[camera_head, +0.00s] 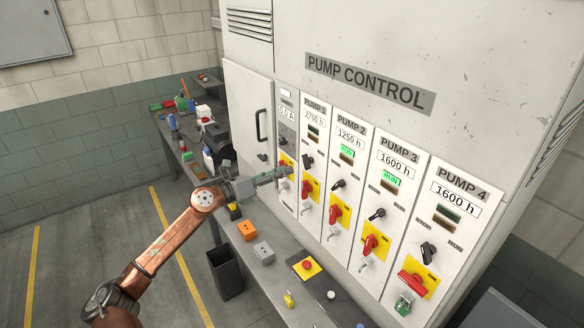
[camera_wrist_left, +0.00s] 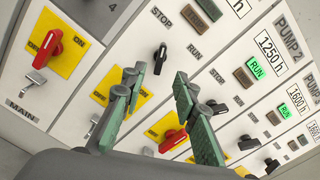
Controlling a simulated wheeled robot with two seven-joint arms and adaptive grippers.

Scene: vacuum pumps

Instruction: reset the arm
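My left arm reaches in from the left in the head view. Its gripper (camera_head: 284,174) is in front of the lower left part of the white pump control cabinet (camera_head: 282,70), by the main and PUMP 1 columns. In the left wrist view the two green-padded fingers of this gripper (camera_wrist_left: 159,76) stand apart with nothing between them. The PUMP 1 knob (camera_wrist_left: 160,54) shows beyond the gap. The left finger partly covers the PUMP 1 yellow plate. The red main handle (camera_wrist_left: 54,43) is left of the fingers. My right gripper is not visible.
PUMP 2 and PUMP 3 show lit green RUN lamps. The red PUMP 4 handle (camera_head: 411,283) lies crosswise, with a green padlock (camera_head: 403,303) below it.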

